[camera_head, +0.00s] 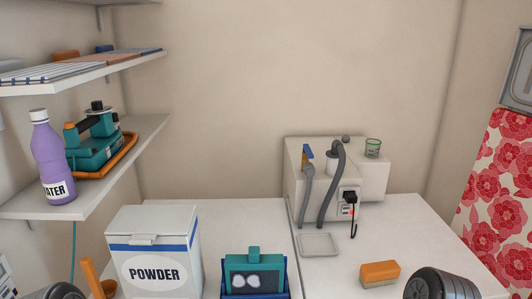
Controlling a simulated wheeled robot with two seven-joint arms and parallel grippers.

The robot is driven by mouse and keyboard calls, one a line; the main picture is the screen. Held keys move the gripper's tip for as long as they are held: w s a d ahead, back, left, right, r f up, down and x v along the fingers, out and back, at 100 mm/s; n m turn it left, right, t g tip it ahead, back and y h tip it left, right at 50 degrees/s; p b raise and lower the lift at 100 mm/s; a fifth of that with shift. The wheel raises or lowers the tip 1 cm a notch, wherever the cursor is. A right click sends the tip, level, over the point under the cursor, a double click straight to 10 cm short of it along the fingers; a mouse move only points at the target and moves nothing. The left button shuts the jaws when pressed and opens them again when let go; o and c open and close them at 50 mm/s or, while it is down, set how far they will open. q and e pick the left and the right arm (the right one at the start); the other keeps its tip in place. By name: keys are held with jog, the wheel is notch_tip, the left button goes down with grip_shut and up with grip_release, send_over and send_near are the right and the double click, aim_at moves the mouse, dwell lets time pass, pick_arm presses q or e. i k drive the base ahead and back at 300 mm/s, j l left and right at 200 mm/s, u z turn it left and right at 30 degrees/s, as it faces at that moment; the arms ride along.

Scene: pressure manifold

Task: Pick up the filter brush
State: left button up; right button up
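A block-shaped brush (380,271) with an orange top and a pale tan underside lies on the white counter at the lower right; I take it to be the filter brush. It stands free, with the counter bare around most of it. A dark rounded part of my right arm shows at the bottom edge, just right of the brush. A similar dark part of my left arm shows at the bottom left. The fingers of both grippers are out of the picture.
A white machine (345,180) with grey hoses stands behind the brush, a shallow grey tray (319,244) before it. Left are a POWDER box (155,250), a blue bin (284,277) holding a teal item, and an orange handle (92,278). Shelves (130,150) hang at left.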

aim_at(384, 274)
jog(key=l+u, duration=0.3)
jog(key=l, duration=0.15)
jog(key=k+l+u, duration=0.15)
jog(key=l+u, duration=0.15)
jog(key=k+l+u, duration=0.3)
jog(key=l, duration=0.15)
jog(key=k+l+u, duration=0.1)
jog(key=l+u, duration=0.2)
jog(key=l, duration=0.1)
